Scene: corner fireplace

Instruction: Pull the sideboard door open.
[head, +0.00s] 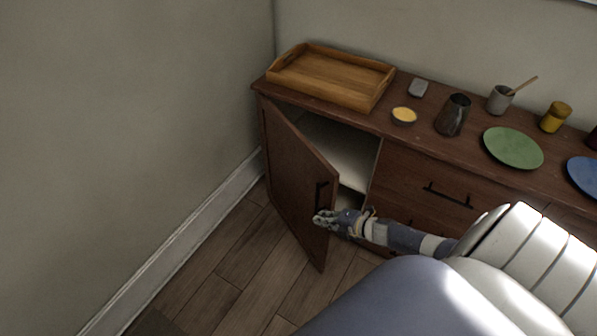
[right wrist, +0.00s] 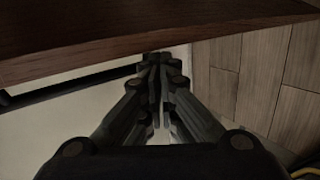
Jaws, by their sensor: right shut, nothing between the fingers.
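The sideboard (head: 420,165) is dark brown wood and stands along the back wall. Its left door (head: 295,175) stands well open, swung out to the left, and the pale inside of the cabinet shows. A black bar handle (head: 321,193) is on the door near its free edge. My right gripper (head: 322,218) is at the door's free edge, just below the handle. In the right wrist view its fingers (right wrist: 157,65) are together and empty, close under a brown wooden panel (right wrist: 130,25). Whether they touch the door I cannot tell. My left gripper is not in view.
A wooden tray (head: 335,75), a small yellow bowl (head: 404,115), a dark mug (head: 453,115), a green plate (head: 513,148) and other items stand on the sideboard top. The wall (head: 130,130) is close on the left. Plank floor (head: 240,255) is bare around the door.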

